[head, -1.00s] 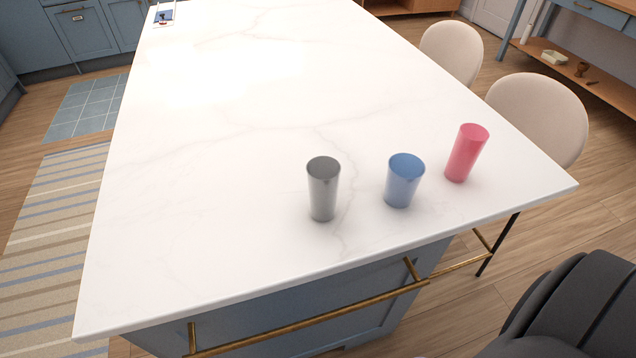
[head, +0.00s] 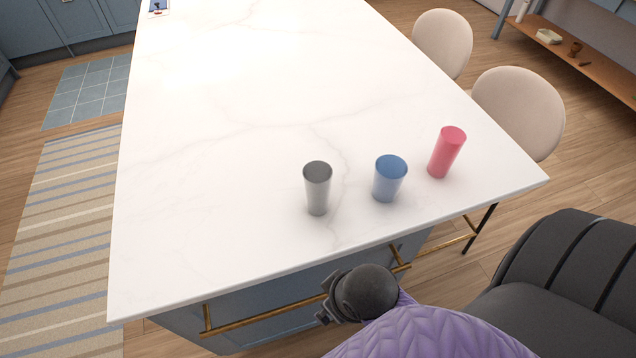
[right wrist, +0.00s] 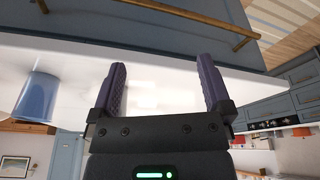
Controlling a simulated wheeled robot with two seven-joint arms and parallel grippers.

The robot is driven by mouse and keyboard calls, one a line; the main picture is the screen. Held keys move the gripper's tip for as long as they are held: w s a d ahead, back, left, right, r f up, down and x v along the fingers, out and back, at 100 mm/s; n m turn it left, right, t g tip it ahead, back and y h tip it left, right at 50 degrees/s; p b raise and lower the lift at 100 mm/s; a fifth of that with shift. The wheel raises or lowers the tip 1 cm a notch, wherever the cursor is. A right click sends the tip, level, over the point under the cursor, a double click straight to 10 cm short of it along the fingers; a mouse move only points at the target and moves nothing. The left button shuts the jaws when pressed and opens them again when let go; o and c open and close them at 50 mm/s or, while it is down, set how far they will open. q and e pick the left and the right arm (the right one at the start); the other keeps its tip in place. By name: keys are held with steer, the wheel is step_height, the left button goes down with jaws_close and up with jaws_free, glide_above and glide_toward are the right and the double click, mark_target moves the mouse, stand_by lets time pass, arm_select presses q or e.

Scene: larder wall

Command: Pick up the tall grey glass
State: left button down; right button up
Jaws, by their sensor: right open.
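The tall grey glass (head: 317,190) stands upright on the white marble counter (head: 210,180), near its front edge, in the head view. A wider blue glass (head: 389,179) stands to its right; a blue glass also shows at the left of the right wrist view (right wrist: 37,97). I cannot make out the grey glass in that view. My right gripper (right wrist: 160,66) is open, with nothing between its fingers. In the head view, my right arm is in front of the counter edge, below and apart from the glasses. My left gripper is not in view.
A tall red glass (head: 446,152) stands right of the blue one. A brass rail (head: 265,320) runs along the counter's front. Two pale chairs (head: 518,112) stand along the right side.

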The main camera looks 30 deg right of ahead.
step_height(320, 180, up, 6)
steer(key=r+p, duration=0.1)
steer(key=m+t, duration=0.2)
steer(key=t, duration=0.9)
glide_toward(312, 168)
steer(key=shift+h, duration=0.3)
steer(key=b+x, duration=0.1)
steer(key=x, duration=0.2)
steer(key=b+x, duration=0.1)
steer(key=x, duration=0.3)
steer(key=shift+w+a+f+b, duration=0.15)
steer(key=shift+w+a+b, duration=0.1)
steer(key=shift+b, duration=0.15)
steer(key=c, duration=0.9)
jaws_close()
